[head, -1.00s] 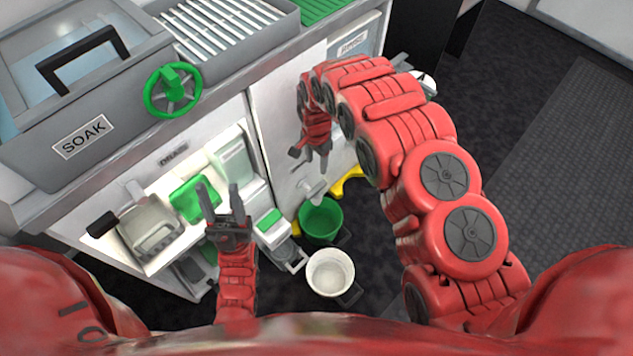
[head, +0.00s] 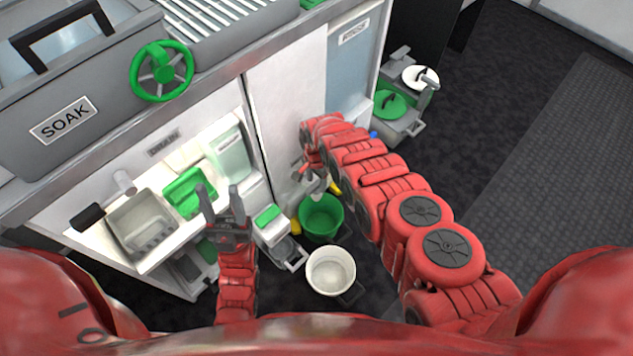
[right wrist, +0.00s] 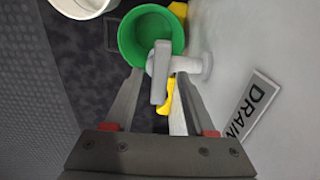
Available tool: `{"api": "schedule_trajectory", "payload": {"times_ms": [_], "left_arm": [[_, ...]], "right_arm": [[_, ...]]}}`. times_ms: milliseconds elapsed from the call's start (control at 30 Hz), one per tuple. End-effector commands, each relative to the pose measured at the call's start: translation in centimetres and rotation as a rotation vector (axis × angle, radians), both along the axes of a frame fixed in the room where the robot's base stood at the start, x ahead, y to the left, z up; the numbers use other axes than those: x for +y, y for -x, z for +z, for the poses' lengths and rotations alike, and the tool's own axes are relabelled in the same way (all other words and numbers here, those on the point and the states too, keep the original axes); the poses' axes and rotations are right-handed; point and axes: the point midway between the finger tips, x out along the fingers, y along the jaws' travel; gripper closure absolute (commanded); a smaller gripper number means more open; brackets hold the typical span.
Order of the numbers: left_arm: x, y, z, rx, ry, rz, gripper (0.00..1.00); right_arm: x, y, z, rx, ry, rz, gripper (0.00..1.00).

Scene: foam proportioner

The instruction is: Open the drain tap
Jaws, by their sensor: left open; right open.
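The drain tap (right wrist: 160,72) is pale grey with a flat lever handle, and it sticks out from the white panel beside a DRAIN label (right wrist: 252,106). In the right wrist view my right gripper (right wrist: 160,82) is open, with the handle between its fingertips in the picture. I cannot tell whether a finger touches it. In the head view the tap (head: 317,186) is partly hidden by my right gripper (head: 308,172). My left gripper (head: 220,190) is open and empty, in front of the open cabinet bay, apart from the tap.
A green bucket (head: 321,220) stands on the floor below the tap, also showing in the right wrist view (right wrist: 150,22). A white bucket (head: 330,278) stands nearer. A yellow object (right wrist: 176,12) lies by the panel. A green handwheel (head: 162,71) is on the SOAK tank.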

Motion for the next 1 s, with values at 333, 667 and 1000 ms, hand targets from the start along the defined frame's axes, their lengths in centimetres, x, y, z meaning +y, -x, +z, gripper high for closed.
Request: {"api": "schedule_trajectory", "payload": {"times_ms": [333,667,1000], "left_arm": [[0.0,0.0,-0.04,0.0,0.0,0.0,0.5],[0.0,0.0,-0.05,0.0,0.0,0.0,0.5],[0.0,0.0,-0.02,0.0,0.0,0.0,0.5]], "right_arm": [[0.0,-0.04,-0.08,-0.001,0.0,0.0,0.52],[-0.01,-0.05,-0.08,-0.001,0.0,0.0,1.0],[-0.03,-0.04,-0.09,-0.001,0.0,0.018,1.0]]}}
